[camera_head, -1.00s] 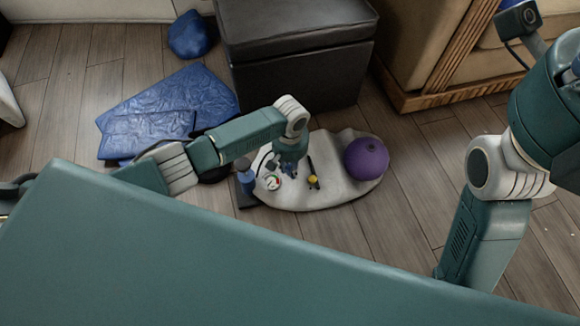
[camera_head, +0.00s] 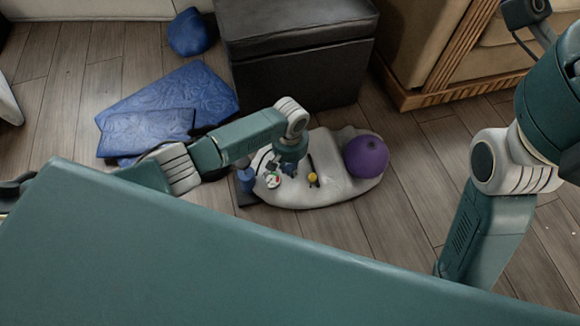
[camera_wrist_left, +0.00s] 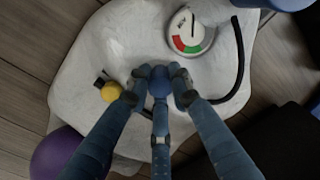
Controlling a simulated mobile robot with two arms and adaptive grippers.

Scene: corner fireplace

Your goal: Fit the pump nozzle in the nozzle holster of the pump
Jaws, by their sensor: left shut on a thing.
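My left gripper (camera_head: 288,168) points down over a pale, lumpy cushion-like thing on the floor. In the left wrist view its fingers (camera_wrist_left: 158,82) are closed together on a small thing, which they mostly hide. A black hose curves toward the fingers there, so this seems to be the pump nozzle. The blue pump (camera_head: 246,180) stands at the left edge of the pale thing, and its blue part (camera_wrist_left: 285,4) shows at the top right of the wrist view. A round gauge (camera_wrist_left: 190,31) with red and green marks lies near the fingers. I cannot make out the holster. My right gripper is outside the views.
A purple ball (camera_head: 366,157) rests on the right of the pale thing (camera_head: 330,190). A yellow knob (camera_wrist_left: 111,91) with a black rod is left of the fingers. A black ottoman (camera_head: 300,70) stands behind. A blue sheet (camera_head: 175,100) lies left. Floor at right is clear.

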